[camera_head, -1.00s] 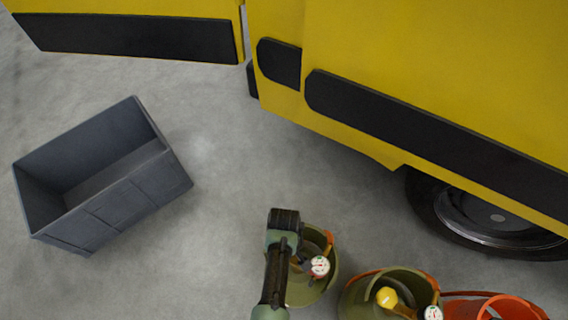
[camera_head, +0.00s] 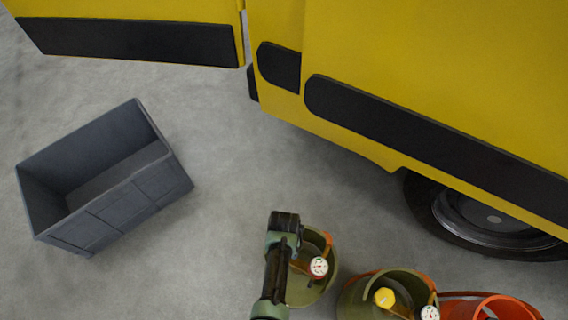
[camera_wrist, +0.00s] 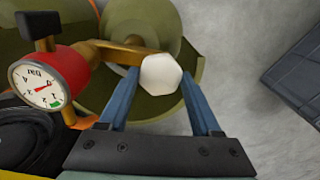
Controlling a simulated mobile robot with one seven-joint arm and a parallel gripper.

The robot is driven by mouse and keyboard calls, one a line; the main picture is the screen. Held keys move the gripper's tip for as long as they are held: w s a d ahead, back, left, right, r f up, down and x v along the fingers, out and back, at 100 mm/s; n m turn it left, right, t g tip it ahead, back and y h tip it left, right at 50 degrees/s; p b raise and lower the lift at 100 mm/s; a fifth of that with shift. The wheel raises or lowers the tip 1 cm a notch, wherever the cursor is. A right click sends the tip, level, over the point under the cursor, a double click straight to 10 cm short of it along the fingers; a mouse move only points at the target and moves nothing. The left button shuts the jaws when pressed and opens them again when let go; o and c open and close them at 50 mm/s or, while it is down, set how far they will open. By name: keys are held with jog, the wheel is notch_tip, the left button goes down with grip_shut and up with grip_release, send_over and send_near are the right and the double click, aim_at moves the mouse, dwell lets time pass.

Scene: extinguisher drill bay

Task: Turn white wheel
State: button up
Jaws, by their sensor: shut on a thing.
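The white wheel (camera_wrist: 161,75) is a small faceted knob at the end of a brass fitting (camera_wrist: 115,52) in the wrist view. My gripper (camera_wrist: 162,84) has its two blue fingers on either side of the wheel and is shut on it. A round red gauge (camera_wrist: 41,84) with a white dial sits left of the fitting; it also shows in the head view (camera_head: 318,266). Below the fitting is an olive-green extinguisher (camera_head: 304,289). In the head view my arm hides the wheel and my fingertips.
A second olive unit (camera_head: 357,291) with a yellow knob (camera_head: 385,297) stands to the right, then an orange-red one (camera_head: 505,307). A yellow vehicle (camera_head: 420,75) with a wheel stands behind. A grey crate (camera_head: 120,207) lies left, with bare floor between.

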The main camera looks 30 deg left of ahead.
jog(key=m, duration=0.5)
jog(key=shift+m, duration=0.3)
jog(key=shift+m+p, duration=0.35)
jog(key=shift+m, duration=1.85)
jog(key=o, duration=1.4)
notch_tip(320, 180, up, 13)
jog(key=p, duration=0.5)
